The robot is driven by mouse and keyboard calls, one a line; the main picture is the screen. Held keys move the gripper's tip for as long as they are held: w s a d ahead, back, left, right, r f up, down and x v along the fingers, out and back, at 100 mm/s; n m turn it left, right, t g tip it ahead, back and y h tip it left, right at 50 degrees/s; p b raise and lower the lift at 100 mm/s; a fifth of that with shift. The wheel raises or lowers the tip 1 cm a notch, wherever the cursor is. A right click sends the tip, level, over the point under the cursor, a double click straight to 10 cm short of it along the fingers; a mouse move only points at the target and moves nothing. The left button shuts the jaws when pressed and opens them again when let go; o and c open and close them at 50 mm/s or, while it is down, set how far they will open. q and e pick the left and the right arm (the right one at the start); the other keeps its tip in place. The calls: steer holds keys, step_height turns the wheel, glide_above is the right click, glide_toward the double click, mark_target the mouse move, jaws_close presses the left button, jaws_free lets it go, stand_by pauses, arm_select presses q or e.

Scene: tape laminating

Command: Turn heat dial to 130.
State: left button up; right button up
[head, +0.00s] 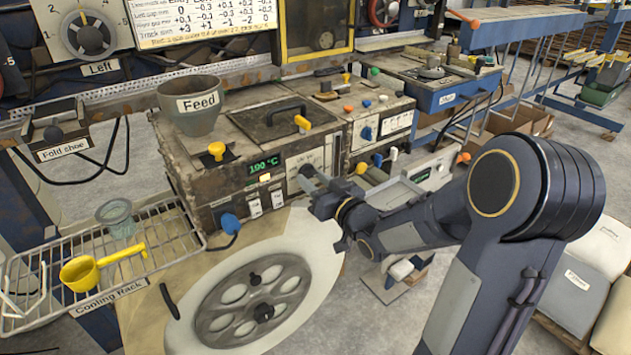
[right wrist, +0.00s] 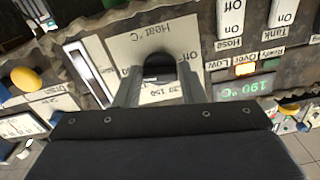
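The heat dial (right wrist: 158,69) is a dark knob on a pale plate (right wrist: 125,45) marked "Heat °C" and "Off", upside down in the right wrist view. My right gripper (right wrist: 158,78) has its two fingers apart, one on each side of the dial; I cannot tell whether they touch it. The dial's setting cannot be read. The green display (head: 265,167) reads 190 °C, and it also shows in the right wrist view (right wrist: 243,88). My left gripper is out of view.
The display and switches (head: 266,203) are left of my right gripper. A blue knob (head: 230,223) and a large spoked wheel (head: 254,298) are below. The feed pot (head: 200,104) stands on top. A wire cooling rack (head: 165,240) with a yellow ladle (head: 85,272) is at left.

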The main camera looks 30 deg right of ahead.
steer(key=c, duration=0.5)
steer(key=shift+o, duration=0.2)
steer(key=n+b, duration=0.6)
steer(key=n, duration=0.1)
steer(key=n+b, duration=1.3)
steer(key=n, duration=0.1)
steer(key=shift+d+r, duration=0.1)
steer(key=shift+d, duration=0.2)
steer(key=shift+r+n+b, duration=0.1)
steer(key=shift+n+b, duration=0.55)
steer(key=shift+n, duration=0.85)
